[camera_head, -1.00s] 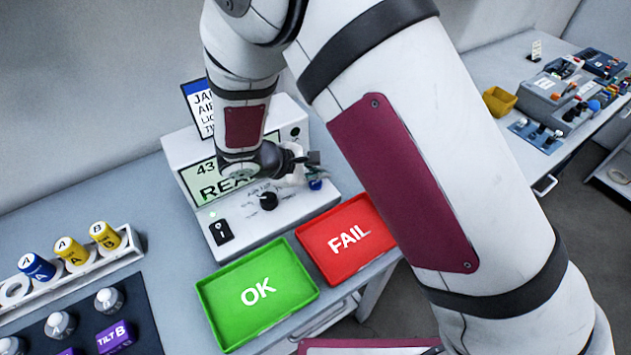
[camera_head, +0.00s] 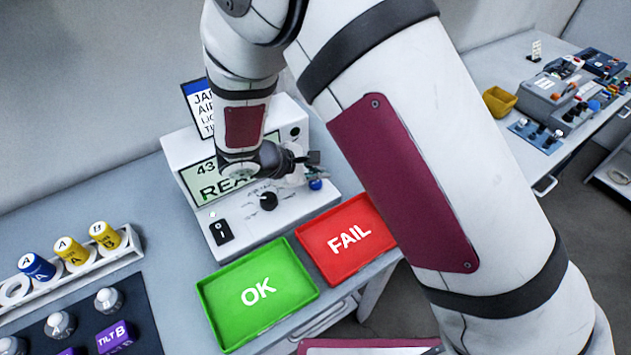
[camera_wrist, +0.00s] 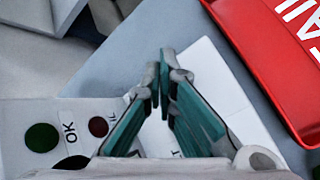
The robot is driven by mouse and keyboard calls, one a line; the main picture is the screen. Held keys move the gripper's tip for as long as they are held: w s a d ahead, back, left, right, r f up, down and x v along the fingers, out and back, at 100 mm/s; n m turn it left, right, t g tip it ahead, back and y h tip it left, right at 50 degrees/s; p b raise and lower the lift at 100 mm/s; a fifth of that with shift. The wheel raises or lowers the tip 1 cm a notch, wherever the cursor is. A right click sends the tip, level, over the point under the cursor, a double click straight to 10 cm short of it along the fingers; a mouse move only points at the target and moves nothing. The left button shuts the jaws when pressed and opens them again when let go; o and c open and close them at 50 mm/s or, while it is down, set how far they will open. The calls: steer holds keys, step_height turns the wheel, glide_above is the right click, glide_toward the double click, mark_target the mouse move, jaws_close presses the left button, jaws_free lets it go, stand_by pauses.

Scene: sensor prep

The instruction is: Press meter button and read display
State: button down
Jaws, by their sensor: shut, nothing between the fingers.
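The white meter (camera_head: 290,205) stands on the bench, with a pale green display (camera_head: 212,187) that my arm partly covers. The readable parts are "43" and large letters "REA"; the rest is hidden.
A green OK tray (camera_head: 225,305) and a red FAIL tray (camera_head: 345,275) lie in front of the meter. A black rocker switch (camera_head: 221,232) is at its left. A rack (camera_head: 130,245) of several coloured cylinders stands left. A sign (camera_head: 190,100) is behind the meter.

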mark_target(317, 185)
steer(key=shift+f+b, duration=0.3)
steer(key=shift+f, duration=0.15)
steer(key=shift+f, duration=0.45)
stand_by(0.8)
stand_by(0.3)
steer(key=shift+r, duration=0.9)
steer(key=shift+r+p, duration=1.2)
steer(key=shift+r, duration=1.3)
